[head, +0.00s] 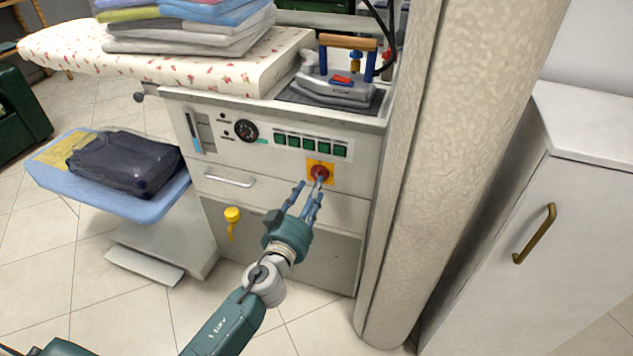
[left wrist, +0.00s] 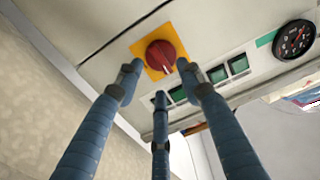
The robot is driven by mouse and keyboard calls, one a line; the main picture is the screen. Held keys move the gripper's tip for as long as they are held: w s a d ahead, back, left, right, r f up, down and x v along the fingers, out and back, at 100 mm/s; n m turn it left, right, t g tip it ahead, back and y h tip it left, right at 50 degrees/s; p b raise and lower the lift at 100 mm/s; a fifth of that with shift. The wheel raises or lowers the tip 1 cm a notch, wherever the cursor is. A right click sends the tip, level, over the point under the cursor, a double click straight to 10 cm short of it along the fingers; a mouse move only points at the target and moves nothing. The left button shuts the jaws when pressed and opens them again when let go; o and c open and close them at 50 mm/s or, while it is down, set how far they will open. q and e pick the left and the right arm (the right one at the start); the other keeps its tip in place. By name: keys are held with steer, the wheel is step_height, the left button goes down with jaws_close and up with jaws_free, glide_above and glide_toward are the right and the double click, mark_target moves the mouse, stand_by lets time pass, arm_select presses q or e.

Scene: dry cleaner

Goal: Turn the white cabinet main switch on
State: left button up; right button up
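The main switch (head: 319,172) is a red rotary knob on a square yellow plate, on the front of the white cabinet (head: 275,157) under the ironing board. In the left wrist view the red knob (left wrist: 160,55) shows a small pale mark near its lower edge. My left gripper (head: 308,194) is right in front of the switch. Its three blue fingers are spread, and the left wrist view shows the fingertips (left wrist: 160,80) on either side of and below the knob. They look open; I cannot tell whether any touches it. My right gripper is not in view.
Green buttons (head: 310,144) and a round gauge (head: 246,130) sit on the panel. An iron (head: 340,87) stands above. A thick beige column (head: 425,150) rises close on the right, beside another white cabinet with a brass handle (head: 534,234). A blue board (head: 55,178) holds dark clothes.

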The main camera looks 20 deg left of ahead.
arm_select(q)
steer(key=shift+w, duration=2)
jaws_close()
